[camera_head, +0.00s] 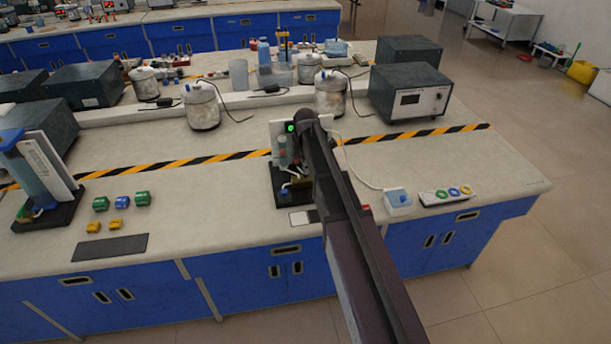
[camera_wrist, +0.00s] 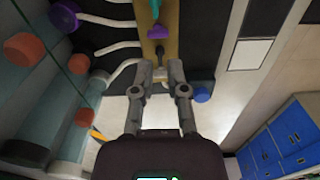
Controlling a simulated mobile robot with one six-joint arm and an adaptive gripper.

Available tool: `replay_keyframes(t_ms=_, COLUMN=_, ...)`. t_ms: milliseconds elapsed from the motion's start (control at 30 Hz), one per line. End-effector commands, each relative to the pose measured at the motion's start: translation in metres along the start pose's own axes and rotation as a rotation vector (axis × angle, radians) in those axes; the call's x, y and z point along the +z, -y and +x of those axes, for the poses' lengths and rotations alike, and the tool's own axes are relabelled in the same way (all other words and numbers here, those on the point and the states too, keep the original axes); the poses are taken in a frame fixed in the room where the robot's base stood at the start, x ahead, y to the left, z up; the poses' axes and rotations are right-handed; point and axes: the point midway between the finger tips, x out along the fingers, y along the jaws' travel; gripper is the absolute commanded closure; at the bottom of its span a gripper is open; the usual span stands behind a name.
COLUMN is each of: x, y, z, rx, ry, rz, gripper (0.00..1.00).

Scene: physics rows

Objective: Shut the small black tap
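A bench apparatus (camera_head: 281,172) with a pale panel and dark base stands near the bench front, partly hidden behind my arm. In the wrist view its tan board (camera_wrist: 153,47) carries a purple tap (camera_wrist: 158,31), with a teal part (camera_wrist: 155,8) beyond it. White tubes (camera_wrist: 112,48) run to the board from the left.
Clear cylinders with orange caps (camera_wrist: 24,46) stand close on the left in the wrist view. A blue knob (camera_wrist: 202,95) is right of my fingers. A white box with a blue knob (camera_head: 398,199) and a ring strip (camera_head: 447,195) lie to the right on the bench.

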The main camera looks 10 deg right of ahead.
Motion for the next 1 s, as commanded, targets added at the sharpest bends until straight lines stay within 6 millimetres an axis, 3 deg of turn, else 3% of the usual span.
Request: replay_keyframes(t_ms=1000, x=0.0, y=0.0, z=0.015, rx=0.0, ry=0.0, rz=0.0, gripper=0.81)
